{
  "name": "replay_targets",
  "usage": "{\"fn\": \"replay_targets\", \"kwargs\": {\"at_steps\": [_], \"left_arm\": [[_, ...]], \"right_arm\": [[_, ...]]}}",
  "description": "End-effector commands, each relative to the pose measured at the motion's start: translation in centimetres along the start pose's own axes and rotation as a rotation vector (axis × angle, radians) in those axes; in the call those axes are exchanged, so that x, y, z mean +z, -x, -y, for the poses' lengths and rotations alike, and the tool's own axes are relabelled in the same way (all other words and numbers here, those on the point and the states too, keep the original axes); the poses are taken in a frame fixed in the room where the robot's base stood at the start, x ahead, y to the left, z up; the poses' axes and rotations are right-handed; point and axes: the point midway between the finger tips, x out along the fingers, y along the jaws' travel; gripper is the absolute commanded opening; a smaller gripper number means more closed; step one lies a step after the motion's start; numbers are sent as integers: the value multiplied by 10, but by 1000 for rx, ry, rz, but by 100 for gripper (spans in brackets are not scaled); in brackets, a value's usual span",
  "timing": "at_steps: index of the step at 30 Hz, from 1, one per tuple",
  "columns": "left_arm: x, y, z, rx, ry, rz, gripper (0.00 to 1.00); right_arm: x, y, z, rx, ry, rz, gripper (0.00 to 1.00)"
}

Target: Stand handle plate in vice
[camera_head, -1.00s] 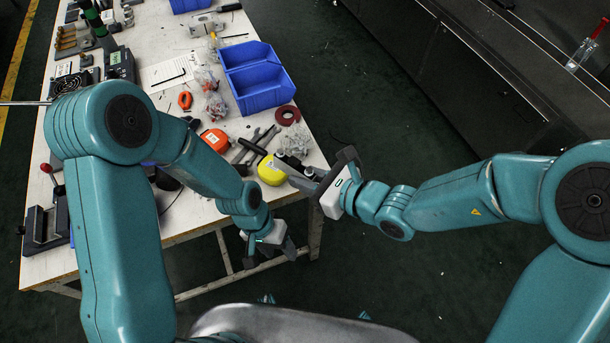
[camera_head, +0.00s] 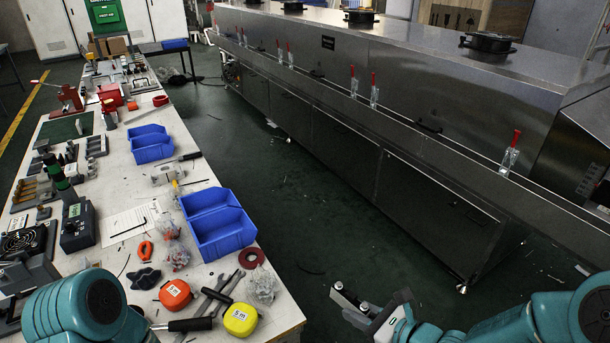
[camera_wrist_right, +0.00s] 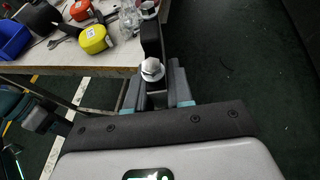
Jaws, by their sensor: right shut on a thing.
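My right gripper (camera_head: 375,318) is low at the right in the head view, out over the floor beyond the table's right edge. It is shut on the handle plate, a dark narrow plate (camera_wrist_right: 152,38) with a silver hex-shaped fitting (camera_wrist_right: 152,69), seen between the fingers in the wrist view. The plate's far end is clear of the table. Only my left arm's upper links show in the head view; a dark piece at the left of the wrist view (camera_wrist_right: 40,116) may be my left gripper, its jaws unclear. A grey vice-like block (camera_head: 40,272) is at the table's left edge, partly cut off.
The table (camera_head: 125,180) holds blue bins (camera_head: 222,234), an orange tape measure (camera_head: 174,294), a yellow tape measure (camera_head: 240,319), wrenches and bagged parts. A red-handled device (camera_head: 68,96) stands farther back. The long steel dryer (camera_head: 400,100) runs along the right; dark floor lies between.

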Motion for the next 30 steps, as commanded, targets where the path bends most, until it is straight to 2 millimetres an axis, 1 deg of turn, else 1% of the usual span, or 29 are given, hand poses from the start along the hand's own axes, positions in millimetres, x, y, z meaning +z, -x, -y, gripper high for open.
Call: {"fn": "replay_targets", "kwargs": {"at_steps": [1, 3, 6, 7, 9, 11, 15, 20, 30], "left_arm": [[0, 0, 0, 0, 0, 0, 55], [0, 0, 0, 0, 0, 0, 55], [0, 0, 0, 0, 0, 0, 55], [0, 0, 0, 0, 0, 0, 55], [0, 0, 0, 0, 0, 0, 55], [0, 0, 0, 0, 0, 0, 55], [0, 0, 0, 0, 0, 0, 55], [0, 0, 0, 0, 0, 0, 55], [0, 0, 0, 0, 0, 0, 55]], "right_arm": [[-11, 14, 20, -27, -11, 0, 0], [-24, 32, 38, -39, -15, 1, 0], [-41, 55, 54, -32, -12, 0, 0], [-44, 60, 57, -24, -9, 0, 0], [-48, 68, 57, 5, 4, 1, 0], [-49, 72, 54, 36, 17, 2, 0], [-45, 73, 42, 117, 51, 2, 0], [-43, 74, 32, 160, 67, 2, 0], [-43, 73, 33, 155, 64, 2, 0]]}}
